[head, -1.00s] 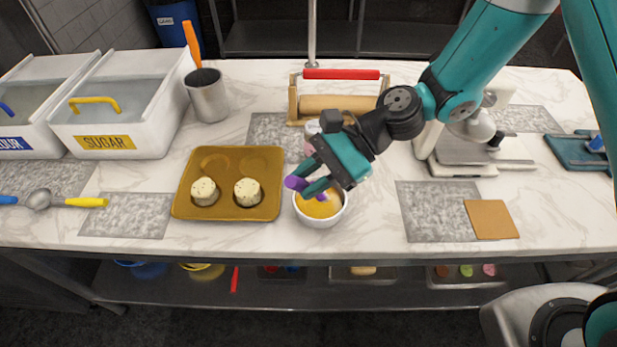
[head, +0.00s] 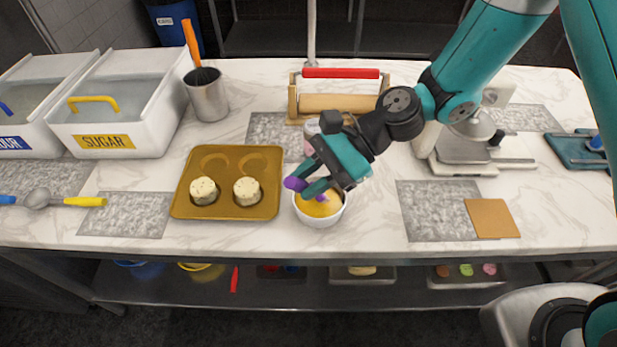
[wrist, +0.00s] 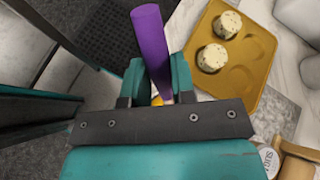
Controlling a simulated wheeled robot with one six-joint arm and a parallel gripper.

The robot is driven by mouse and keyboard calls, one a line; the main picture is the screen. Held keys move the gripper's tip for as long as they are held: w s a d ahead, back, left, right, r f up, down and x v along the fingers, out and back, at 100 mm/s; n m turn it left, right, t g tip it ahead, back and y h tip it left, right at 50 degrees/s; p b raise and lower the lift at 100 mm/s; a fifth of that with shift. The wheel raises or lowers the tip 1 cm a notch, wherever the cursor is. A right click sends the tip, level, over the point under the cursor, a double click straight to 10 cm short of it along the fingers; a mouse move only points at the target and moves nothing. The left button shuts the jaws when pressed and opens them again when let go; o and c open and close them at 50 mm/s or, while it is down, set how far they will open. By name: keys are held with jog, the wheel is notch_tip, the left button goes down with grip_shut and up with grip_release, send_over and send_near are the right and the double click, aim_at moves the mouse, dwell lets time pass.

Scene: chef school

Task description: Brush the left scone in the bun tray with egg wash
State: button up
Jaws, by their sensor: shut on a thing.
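The bun tray (head: 226,212) lies flat on the counter and holds two pale scones in its front wells. The left scone (head: 204,189) and the right scone (head: 246,190) also show in the wrist view (wrist: 227,25) (wrist: 212,57). A white bowl (head: 322,221) of yellow egg wash (head: 318,207) stands right of the tray. My gripper (head: 308,188) is over the bowl, shut on the purple handle of a brush (wrist: 152,45). The brush is tilted, and its head end is down at the egg wash. The bristles are mostly hidden, so contact is unclear.
A rolling pin stand (head: 336,105) and a small jar (head: 311,130) are behind the bowl. A scale (head: 470,150) stands right. The sugar bin (head: 118,110) and a grey utensil cup (head: 207,97) are left. Counter between tray and bowl is narrow.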

jog(key=shift+f, duration=0.45)
dwell(1.7)
notch_tip(320, 180, up, 7)
jog(key=p, duration=0.7)
jog(key=shift+r+p, duration=0.15)
jog(key=shift+p, duration=0.15)
dwell(0.5)
